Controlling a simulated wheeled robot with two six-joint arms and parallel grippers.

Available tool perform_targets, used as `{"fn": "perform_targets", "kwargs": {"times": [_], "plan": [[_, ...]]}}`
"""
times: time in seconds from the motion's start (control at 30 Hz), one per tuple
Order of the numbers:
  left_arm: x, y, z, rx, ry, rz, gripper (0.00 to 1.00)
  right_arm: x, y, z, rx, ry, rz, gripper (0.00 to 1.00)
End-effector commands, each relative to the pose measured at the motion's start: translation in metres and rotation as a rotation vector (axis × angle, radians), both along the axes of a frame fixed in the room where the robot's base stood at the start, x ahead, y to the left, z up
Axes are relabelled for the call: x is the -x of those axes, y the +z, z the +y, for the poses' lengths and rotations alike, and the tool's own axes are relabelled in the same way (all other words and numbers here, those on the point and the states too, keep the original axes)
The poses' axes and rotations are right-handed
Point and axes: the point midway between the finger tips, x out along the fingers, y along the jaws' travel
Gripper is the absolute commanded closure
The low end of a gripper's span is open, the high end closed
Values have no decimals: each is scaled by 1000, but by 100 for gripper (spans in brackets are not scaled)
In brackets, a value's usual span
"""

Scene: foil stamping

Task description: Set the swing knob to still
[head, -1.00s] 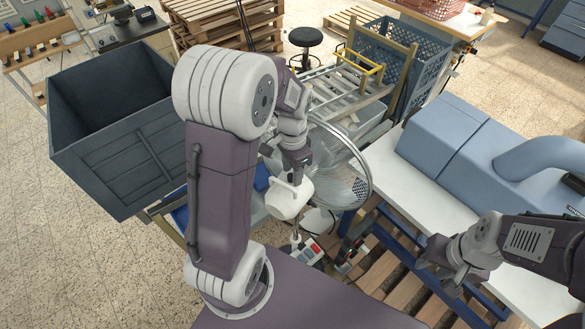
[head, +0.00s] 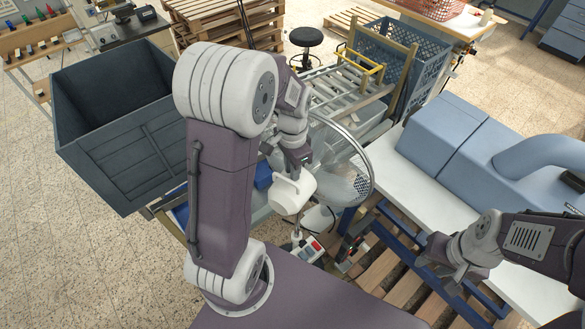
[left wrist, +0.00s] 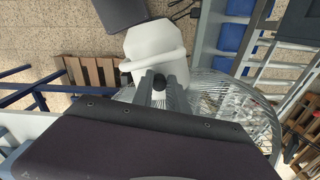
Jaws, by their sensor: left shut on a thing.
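A pedestal fan with a round wire cage (head: 352,170) stands in front of me, its white motor housing (head: 292,195) turned towards me. My left gripper (head: 297,168) is at the top of the housing, shut on a small part there. I take this part to be the swing knob, but the fingers hide it. In the left wrist view the housing (left wrist: 155,42) lies just beyond the dark fingers (left wrist: 159,84), with the cage behind. A base panel with red and pale buttons (head: 310,250) shows below. My right gripper (head: 440,266) is open and empty, far from the fan.
A large dark bin (head: 118,145) stands left of the fan. A white worktop (head: 395,165) with a blue-grey machine (head: 465,140) is on the right. A wooden pallet (head: 380,285) lies below it. A rack with a yellow handle (head: 362,65) stands behind the fan.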

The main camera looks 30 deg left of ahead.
Motion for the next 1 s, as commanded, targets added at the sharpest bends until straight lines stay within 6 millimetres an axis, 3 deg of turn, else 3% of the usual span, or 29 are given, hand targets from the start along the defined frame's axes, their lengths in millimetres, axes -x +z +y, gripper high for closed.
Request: {"fn": "perform_targets", "kwargs": {"times": [0.87, 1.0], "plan": [[-2, 0, -1, 1, 1, -8, 100, 0, 0, 0, 0, 0, 0, 64], [-3, 14, -1, 2, 1, -8, 100, 0, 12, 0, 0, 0, 0, 64]]}}
